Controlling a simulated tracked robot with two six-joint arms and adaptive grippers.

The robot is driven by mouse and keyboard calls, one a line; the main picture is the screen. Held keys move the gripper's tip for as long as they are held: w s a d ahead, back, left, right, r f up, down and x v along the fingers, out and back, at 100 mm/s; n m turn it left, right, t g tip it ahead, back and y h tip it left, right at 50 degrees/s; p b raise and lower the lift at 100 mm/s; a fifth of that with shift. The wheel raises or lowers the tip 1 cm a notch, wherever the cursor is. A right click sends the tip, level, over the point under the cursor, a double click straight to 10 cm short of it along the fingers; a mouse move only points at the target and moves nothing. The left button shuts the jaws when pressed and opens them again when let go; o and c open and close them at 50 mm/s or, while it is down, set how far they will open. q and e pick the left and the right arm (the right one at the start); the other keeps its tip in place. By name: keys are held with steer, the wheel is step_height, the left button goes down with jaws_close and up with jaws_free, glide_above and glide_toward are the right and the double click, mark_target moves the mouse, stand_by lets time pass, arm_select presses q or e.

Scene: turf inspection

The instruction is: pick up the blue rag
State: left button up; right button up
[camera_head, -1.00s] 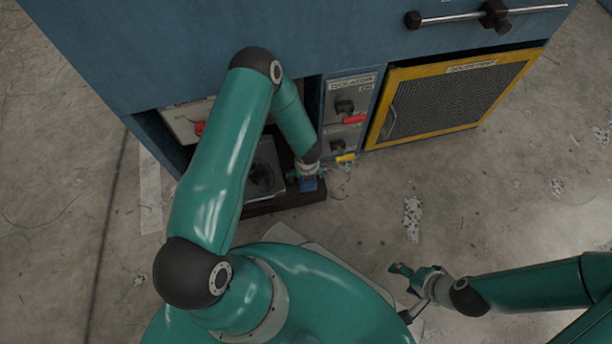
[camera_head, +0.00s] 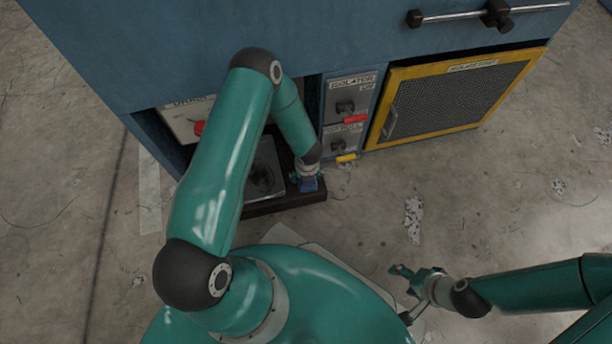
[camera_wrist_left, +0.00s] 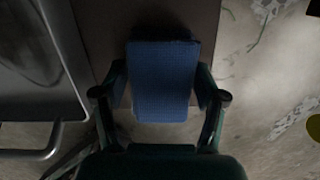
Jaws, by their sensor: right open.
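The blue rag (camera_wrist_left: 163,80) is a folded, textured blue pad in the left wrist view, between the two fingers of my left gripper (camera_wrist_left: 161,92). The finger pads meet its two sides. In the head view the rag (camera_head: 308,185) shows as a small blue patch under my left gripper (camera_head: 307,174), at the right end of the dark ledge of the open bay. I cannot tell whether it is clear of the surface below. My right gripper (camera_head: 416,277) is open and empty above the floor at the lower right.
A blue cabinet (camera_head: 220,50) fills the back. A metal tray (camera_head: 268,165) lies left of the rag in the bay. Right of the bay are a switch panel (camera_head: 347,100) with red and yellow tags, and a yellow-framed mesh panel (camera_head: 455,95). The floor (camera_head: 520,190) at right is open.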

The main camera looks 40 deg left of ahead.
arm_select(q)
steer(key=c, duration=0.7)
steer(key=shift+r, duration=0.1)
arm_select(e)
steer(key=shift+r, duration=0.15)
